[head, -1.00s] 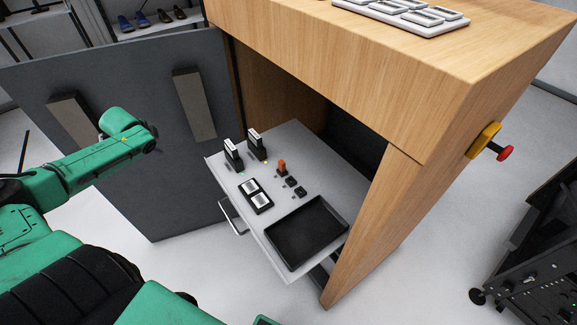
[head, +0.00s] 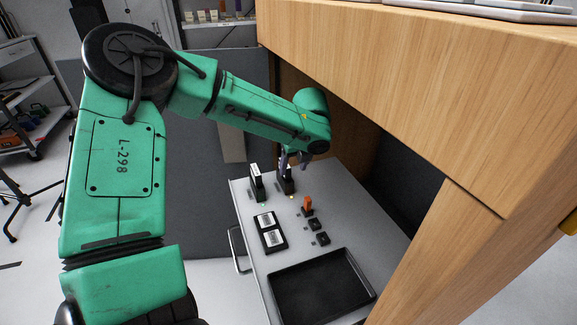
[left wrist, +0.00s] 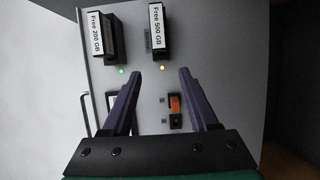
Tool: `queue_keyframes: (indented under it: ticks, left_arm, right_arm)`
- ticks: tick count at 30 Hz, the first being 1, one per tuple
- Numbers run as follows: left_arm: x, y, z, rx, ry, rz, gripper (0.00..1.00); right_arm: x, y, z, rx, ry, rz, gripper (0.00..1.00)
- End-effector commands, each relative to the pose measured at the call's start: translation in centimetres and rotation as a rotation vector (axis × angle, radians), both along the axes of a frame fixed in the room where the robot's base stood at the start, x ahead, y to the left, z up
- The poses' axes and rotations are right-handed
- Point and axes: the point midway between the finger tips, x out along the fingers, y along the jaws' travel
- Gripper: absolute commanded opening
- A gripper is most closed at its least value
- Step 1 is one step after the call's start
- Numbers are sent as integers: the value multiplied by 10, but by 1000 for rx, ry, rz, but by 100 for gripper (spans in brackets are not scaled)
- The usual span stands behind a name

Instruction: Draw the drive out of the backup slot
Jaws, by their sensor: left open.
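Two upright dark drives with white labels stand in slots on the grey pull-out shelf (head: 350,214). The left drive (head: 256,178) reads "Free 200 GB" in the left wrist view (left wrist: 97,36) and has a green light by it. The right drive (head: 289,181) reads "Free 500 GB" in the left wrist view (left wrist: 157,42) and has an amber light by it. No slot name is legible. My left gripper (head: 293,160) is open at the right drive in the head view. In the left wrist view its purple fingers (left wrist: 160,71) point toward that drive, with nothing seen between them.
An orange stick (head: 308,205) stands in a small socket, with black sockets (head: 316,225) in front. The wooden cabinet (head: 420,70) overhangs the shelf at the right.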

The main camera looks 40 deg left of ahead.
Motion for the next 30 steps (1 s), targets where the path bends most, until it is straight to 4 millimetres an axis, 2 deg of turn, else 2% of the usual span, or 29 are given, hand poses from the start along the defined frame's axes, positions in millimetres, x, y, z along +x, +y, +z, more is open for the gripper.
queue_keyframes:
  ticks: [3,8,10,15,24,26,27,29,30]
  left_arm:
    - [14,27,-1,0,-1,5,60]
    - [31,61,-4,0,-1,5,60]
    - [33,64,-23,1,2,1,60]
    - [37,72,-43,-1,-1,1,60]
    - [38,74,-46,0,-3,2,60]
    - [38,74,-46,0,-3,2,37]
    - [38,74,-46,0,-3,2,22]
    - [38,74,-46,0,-3,2,0]
    - [38,74,-46,0,-3,2,0]
  right_arm:
    - [1,0,1,0,-1,-1,0]
    - [3,1,1,2,-2,-2,0]
    - [10,2,6,2,-6,-4,0]
    - [17,6,18,8,-7,-3,0]
    - [19,7,22,9,-7,-2,0]
    - [19,7,22,9,-7,-2,0]
    - [19,7,22,9,-7,-2,0]
    - [19,7,22,10,-8,-2,0]
    - [19,7,22,10,-8,-2,0]
